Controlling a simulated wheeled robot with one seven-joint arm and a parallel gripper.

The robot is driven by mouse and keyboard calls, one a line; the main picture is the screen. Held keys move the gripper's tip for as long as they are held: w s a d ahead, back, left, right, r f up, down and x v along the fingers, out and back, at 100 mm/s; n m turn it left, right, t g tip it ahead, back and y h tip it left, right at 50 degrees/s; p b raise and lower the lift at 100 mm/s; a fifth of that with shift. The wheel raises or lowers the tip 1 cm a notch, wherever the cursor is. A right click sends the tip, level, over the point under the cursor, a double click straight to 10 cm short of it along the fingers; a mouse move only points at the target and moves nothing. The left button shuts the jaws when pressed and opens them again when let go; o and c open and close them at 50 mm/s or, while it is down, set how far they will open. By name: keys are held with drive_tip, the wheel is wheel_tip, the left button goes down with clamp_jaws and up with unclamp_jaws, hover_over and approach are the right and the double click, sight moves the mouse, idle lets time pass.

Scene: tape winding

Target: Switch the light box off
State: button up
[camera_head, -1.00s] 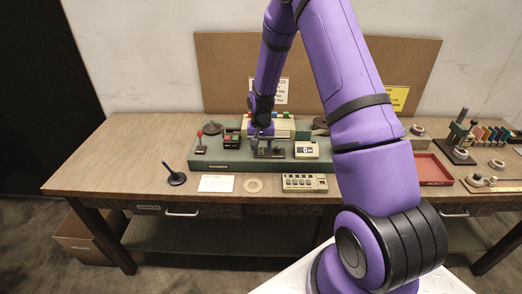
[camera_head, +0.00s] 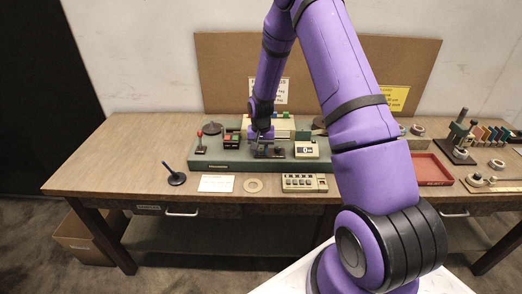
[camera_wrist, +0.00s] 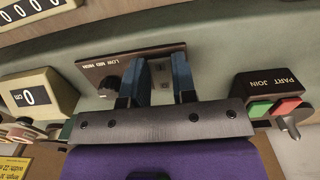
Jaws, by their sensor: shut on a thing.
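My gripper (camera_wrist: 160,85) is at the dark brown control panel (camera_wrist: 95,70) on the green console. The panel is marked LOW MID HIGH and has a black knob (camera_wrist: 108,86) left of the fingers. The two blue-grey fingers stand apart, shut on a small part of the panel, apparently a switch, mostly hidden between them. In the head view my gripper (camera_head: 264,143) is low over the console's middle. A cream, pale-topped box (camera_head: 282,124), seemingly the light box, stands behind it, partly hidden by my arm. I cannot tell whether it is lit.
A box with green and red buttons (camera_wrist: 275,107) is right of my gripper, and a counter (camera_wrist: 38,95) is left, in the wrist view. A red tray (camera_head: 430,170) is at the right.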

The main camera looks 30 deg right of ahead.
drive_tip(key=shift+w+d+r+g+y, duration=0.1)
drive_tip(key=shift+g+y, duration=0.25)
drive_tip(key=shift+g, duration=0.15)
drive_tip(key=shift+w+d+g+y, duration=0.1)
drive_tip(key=shift+g+y, duration=0.25)
drive_tip(key=shift+g, duration=0.15)
drive_tip(key=o, duration=0.9)
drive_tip(key=v, duration=1.1)
